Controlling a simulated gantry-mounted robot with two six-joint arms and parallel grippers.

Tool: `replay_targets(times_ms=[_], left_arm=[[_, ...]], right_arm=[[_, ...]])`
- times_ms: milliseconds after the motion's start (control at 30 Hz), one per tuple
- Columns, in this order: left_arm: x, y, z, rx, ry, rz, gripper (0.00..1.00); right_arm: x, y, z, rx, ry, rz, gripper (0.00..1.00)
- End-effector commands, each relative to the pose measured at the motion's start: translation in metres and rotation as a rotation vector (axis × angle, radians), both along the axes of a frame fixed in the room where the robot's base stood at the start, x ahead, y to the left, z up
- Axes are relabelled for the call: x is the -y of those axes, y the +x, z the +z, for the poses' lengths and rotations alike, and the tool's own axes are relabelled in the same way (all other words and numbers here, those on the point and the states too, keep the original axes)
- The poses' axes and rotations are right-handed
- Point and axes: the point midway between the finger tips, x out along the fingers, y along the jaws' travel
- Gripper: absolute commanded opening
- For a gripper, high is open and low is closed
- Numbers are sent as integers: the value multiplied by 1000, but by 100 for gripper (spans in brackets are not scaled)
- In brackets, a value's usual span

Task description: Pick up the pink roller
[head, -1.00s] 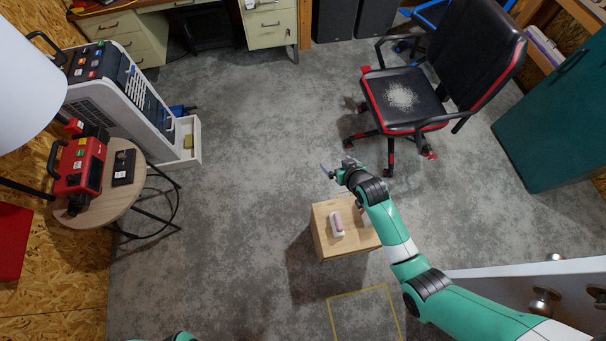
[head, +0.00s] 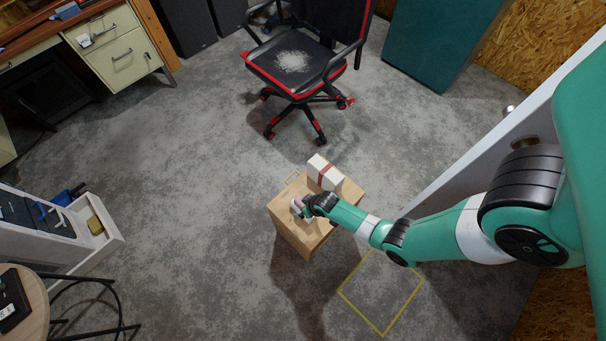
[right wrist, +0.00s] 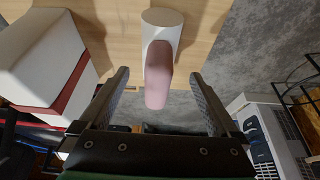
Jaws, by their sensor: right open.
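The pink roller (right wrist: 158,80) shows in the right wrist view, with a white piece (right wrist: 161,24) at its far end, above a wooden surface. My right gripper (right wrist: 159,75) is open, with one finger on each side of the roller and gaps on both sides. In the head view my right gripper (head: 301,206) is over the wooden box (head: 297,236) and largely hides the roller. My left gripper is not in view.
A white box with a dark red band (head: 325,174) stands on the wooden box, close to my right gripper. A black and red chair (head: 296,65) stands behind. A yellow square outline (head: 381,334) marks the floor in front. Open grey floor lies left.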

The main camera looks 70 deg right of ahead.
Motion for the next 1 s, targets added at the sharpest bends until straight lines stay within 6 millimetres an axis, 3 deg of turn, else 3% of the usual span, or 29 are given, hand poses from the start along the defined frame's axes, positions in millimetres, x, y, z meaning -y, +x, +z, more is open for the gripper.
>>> replay_targets(times_ms=[167, 433, 700, 1000], left_arm=[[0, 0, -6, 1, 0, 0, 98], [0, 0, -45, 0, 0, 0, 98], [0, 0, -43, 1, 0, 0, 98], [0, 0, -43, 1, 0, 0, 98]], right_arm=[[2, 3, -6, 1, 0, 0, 98], [13, 19, -47, 0, 0, 1, 98], [14, 21, -47, 0, 0, 1, 98], [14, 20, -47, 0, 0, 1, 45]])
